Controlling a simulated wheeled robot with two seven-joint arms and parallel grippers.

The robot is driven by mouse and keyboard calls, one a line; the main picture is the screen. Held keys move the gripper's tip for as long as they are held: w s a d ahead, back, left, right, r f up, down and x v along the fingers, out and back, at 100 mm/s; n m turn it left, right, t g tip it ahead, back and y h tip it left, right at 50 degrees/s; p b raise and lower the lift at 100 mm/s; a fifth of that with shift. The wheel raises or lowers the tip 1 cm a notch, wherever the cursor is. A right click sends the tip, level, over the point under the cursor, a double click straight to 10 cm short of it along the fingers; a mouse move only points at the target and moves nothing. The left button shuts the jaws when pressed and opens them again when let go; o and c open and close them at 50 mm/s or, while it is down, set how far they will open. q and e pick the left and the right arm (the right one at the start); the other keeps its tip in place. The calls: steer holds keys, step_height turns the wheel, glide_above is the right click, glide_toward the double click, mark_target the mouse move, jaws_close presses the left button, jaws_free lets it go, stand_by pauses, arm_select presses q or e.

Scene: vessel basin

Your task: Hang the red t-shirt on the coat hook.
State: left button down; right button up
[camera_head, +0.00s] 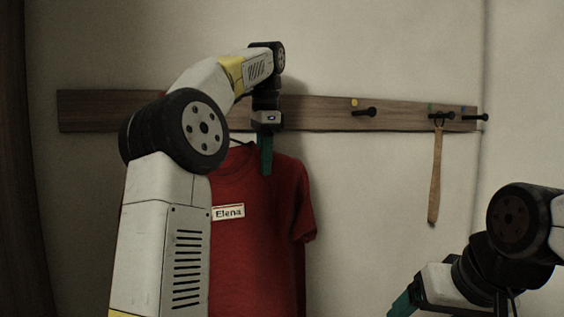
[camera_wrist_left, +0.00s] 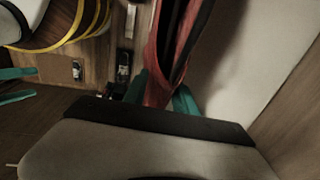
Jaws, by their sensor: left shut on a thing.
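My left gripper (camera_head: 266,155) is shut on the shirt's upper part near the collar. The left wrist view shows red cloth (camera_wrist_left: 158,85) between its green fingers. The rack has dark coat hooks: one under a yellow mark (camera_head: 367,112) is bare, and another (camera_head: 482,117) is at the right end. My arm hides the rack's left-middle part. My right gripper (camera_head: 403,300) is low at the right; its green fingers (camera_wrist_left: 17,85) appear apart.
A tan strap (camera_head: 435,180) hangs from a hook near the rack's right end. The left wrist view shows a yellow-rimmed round thing (camera_wrist_left: 75,25) and small dark items (camera_wrist_left: 123,65) on a wooden surface. The wall between the shirt and the strap is clear.

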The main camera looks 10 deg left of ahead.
arm_select(q)
steer(key=s+a+f, duration=0.2)
steer(key=s+a, duration=0.4)
steer(key=a, duration=0.5)
steer(key=shift+s+a+f, duration=0.2)
steer(key=shift+s+a, duration=0.05)
steer(key=shift+a, duration=0.1)
stand_by(0.6)
